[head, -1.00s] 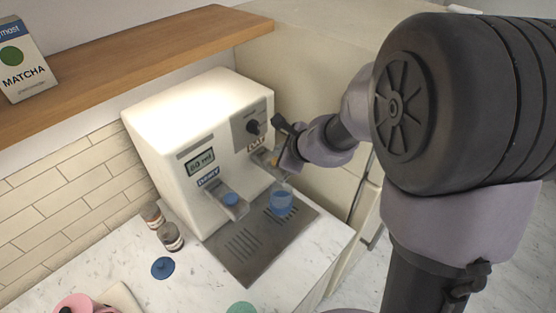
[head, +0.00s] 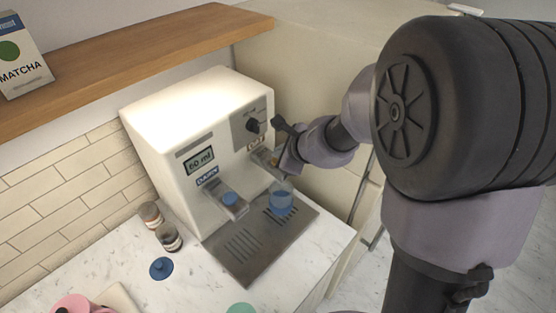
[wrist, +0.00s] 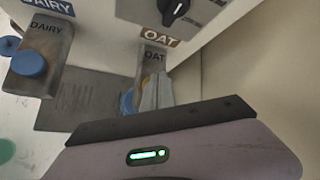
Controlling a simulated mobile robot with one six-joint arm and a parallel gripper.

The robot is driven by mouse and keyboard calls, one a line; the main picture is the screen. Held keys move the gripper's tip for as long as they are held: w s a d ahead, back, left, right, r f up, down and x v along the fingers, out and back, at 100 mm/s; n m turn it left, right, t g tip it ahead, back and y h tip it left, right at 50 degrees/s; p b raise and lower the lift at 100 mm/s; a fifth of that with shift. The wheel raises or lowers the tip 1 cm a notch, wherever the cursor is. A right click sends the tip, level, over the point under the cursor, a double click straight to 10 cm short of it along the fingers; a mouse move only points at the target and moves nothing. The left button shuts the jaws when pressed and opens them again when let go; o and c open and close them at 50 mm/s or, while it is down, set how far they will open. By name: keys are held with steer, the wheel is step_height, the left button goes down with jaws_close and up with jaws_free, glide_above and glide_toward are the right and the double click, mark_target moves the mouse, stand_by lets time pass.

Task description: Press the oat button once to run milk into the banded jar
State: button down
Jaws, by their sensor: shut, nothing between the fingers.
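The white milk machine (head: 190,135) stands on the counter with a dairy outlet and an oat outlet. The oat label (wrist: 161,38) and the grey oat outlet panel (wrist: 153,58) show in the wrist view. An orange-yellow oat button (wrist: 126,102) is mostly hidden behind my fingers. My gripper (wrist: 155,92) is shut and empty, its tips at the oat panel; I cannot tell whether they touch the button. In the head view my gripper (head: 279,165) covers most of the oat outlet. A clear jar with a blue band (head: 281,202) stands upright on the drip tray below it.
The blue dairy button (wrist: 29,64) is to the left. A dark dial (head: 252,126) sits above the oat label. The drip tray (head: 240,262) extends in front. Two small jars (head: 168,237) and a blue lid (head: 161,268) lie left. A wooden shelf (head: 150,50) runs above.

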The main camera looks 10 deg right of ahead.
steer(key=shift+f+b, duration=0.55)
steer(key=shift+b, duration=0.05)
stand_by(0.5)
stand_by(0.3)
steer(key=shift+r+p, duration=0.8)
steer(key=shift+r, duration=0.15)
step_height(320, 180, up, 5)
steer(key=p, duration=0.4)
steer(key=shift+r+p, duration=0.1)
steer(key=shift+p, duration=0.2)
